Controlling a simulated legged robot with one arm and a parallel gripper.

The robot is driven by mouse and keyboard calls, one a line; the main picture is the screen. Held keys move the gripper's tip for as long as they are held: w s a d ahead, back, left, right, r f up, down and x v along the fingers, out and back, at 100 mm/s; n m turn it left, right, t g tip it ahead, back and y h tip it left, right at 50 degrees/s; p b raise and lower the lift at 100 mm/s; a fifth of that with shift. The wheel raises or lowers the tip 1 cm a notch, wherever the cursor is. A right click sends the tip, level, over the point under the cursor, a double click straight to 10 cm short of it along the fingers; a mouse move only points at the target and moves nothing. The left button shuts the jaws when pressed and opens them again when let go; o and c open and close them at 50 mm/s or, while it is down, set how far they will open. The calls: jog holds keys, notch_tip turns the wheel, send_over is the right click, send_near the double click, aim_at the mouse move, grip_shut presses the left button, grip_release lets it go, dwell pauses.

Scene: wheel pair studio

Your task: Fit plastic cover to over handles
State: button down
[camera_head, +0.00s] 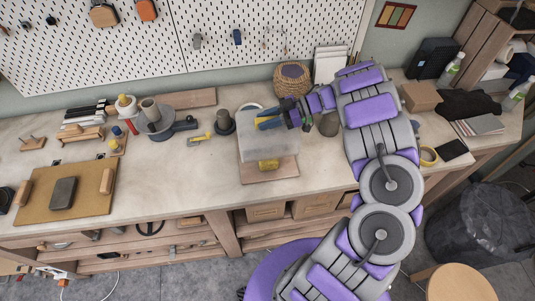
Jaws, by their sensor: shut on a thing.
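A pale, see-through plastic cover (262,148) is at the middle of the workbench, over a small wooden board (275,171). My gripper (270,122) reaches in from the right and is shut at the cover's upper back edge; the fingertips are small and partly hidden. I cannot tell whether the cover touches the board. At the far left, a tan board (82,205) bears two wooden handles, one at its left (23,193) and one at its right (106,181).
A grey round pan-like thing (158,122), a dark round stand (224,122) and a yellow tool (199,139) lie left of the cover. A wicker basket (292,80) stands behind. Bare bench (185,175) lies between the two boards.

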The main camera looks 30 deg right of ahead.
aim_at(267, 131)
dwell(0.4)
jog(key=shift+f+b, duration=1.55)
jog(key=shift+f, duration=1.2)
jog(key=shift+b, duration=0.5)
jog(key=shift+f, duration=0.2)
jog(key=shift+f+b, duration=0.95)
jog(key=shift+f, duration=0.35)
jog(key=shift+f+b, duration=0.25)
jog(key=shift+b, duration=0.25)
jog(key=shift+f+b, duration=0.75)
jog(key=shift+f, duration=0.5)
jog(key=shift+f, duration=0.15)
